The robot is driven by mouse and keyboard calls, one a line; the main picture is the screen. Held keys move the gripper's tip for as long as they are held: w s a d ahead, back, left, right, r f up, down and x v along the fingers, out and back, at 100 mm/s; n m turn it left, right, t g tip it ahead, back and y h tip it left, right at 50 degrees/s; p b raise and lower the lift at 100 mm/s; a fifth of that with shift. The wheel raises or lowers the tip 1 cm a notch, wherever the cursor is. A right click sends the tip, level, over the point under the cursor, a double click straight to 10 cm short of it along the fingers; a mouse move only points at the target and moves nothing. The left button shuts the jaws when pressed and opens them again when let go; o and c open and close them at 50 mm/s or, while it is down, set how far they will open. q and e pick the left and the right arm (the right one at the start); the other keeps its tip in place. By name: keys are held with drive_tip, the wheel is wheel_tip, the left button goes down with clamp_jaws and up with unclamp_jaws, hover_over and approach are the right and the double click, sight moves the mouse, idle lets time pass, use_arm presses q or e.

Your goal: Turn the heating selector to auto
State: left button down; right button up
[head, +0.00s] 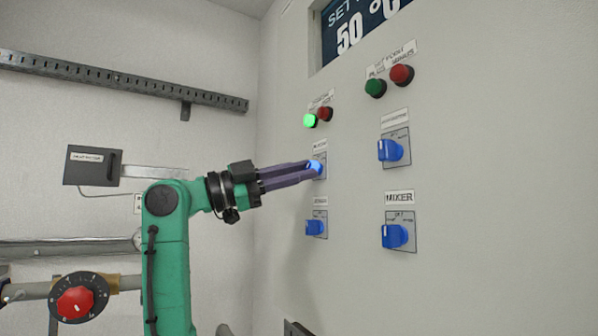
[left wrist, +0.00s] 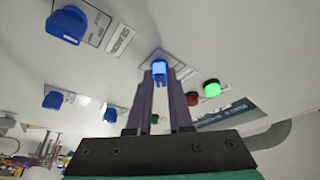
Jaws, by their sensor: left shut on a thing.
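A blue selector knob (head: 316,167) sits on the grey panel, in the upper row of the left column, below a lit green lamp. The label above it is too small to read surely; I take it as the heating selector. My left gripper (head: 311,168) reaches in from the left and is shut on this knob, with its purple fingers on either side. In the left wrist view the knob (left wrist: 159,68) shows bright blue between the fingertips (left wrist: 160,75). The knob's exact pointer position is partly hidden by the fingers. My right gripper is not in view.
Other blue knobs stand close by: one below (head: 315,228), one at upper right (head: 391,150) and the mixer knob (head: 395,236). A lit green lamp (head: 310,120) and a red one (head: 325,114) sit above. A red dial (head: 76,302) is on piping at lower left.

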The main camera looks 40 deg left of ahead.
use_arm(q)
drive_tip(key=c, duration=0.8)
unclamp_jaws()
drive_tip(key=shift+s, duration=0.1)
drive_tip(key=b+v, duration=0.4)
drive_tip(key=v, duration=1)
drive_tip(key=shift+s+a+f, duration=0.1)
drive_tip(key=shift+a+f, duration=0.05)
drive_tip(key=shift+a, duration=0.05)
